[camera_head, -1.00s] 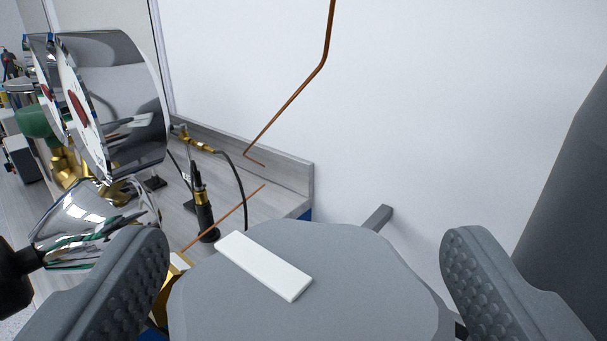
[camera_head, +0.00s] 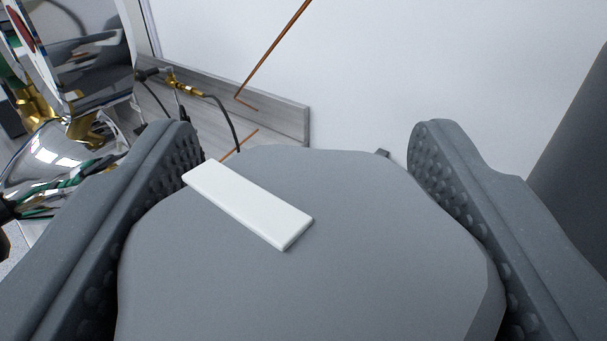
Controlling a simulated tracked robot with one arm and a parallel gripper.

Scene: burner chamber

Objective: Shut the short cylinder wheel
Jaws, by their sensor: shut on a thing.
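The short cylinder wheel (camera_head: 330,285) is a large grey disc with a scalloped edge. It fills the lower middle of the view, and a white bar mark (camera_head: 248,203) lies at a slant across its face, from upper left to lower right. My gripper (camera_head: 300,150) has one ribbed grey finger on each side of the wheel, and it is shut on the wheel's rim. The lower part of the wheel is cut off by the frame, and the cylinder under it is hidden.
A shiny chrome gauge or vessel (camera_head: 95,45) stands at the upper left. A wooden bench edge (camera_head: 280,105) with brass fittings (camera_head: 185,85) and a black hose is behind. A copper pipe (camera_head: 275,45) runs up the white wall. A dark grey surface (camera_head: 580,150) is at the right.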

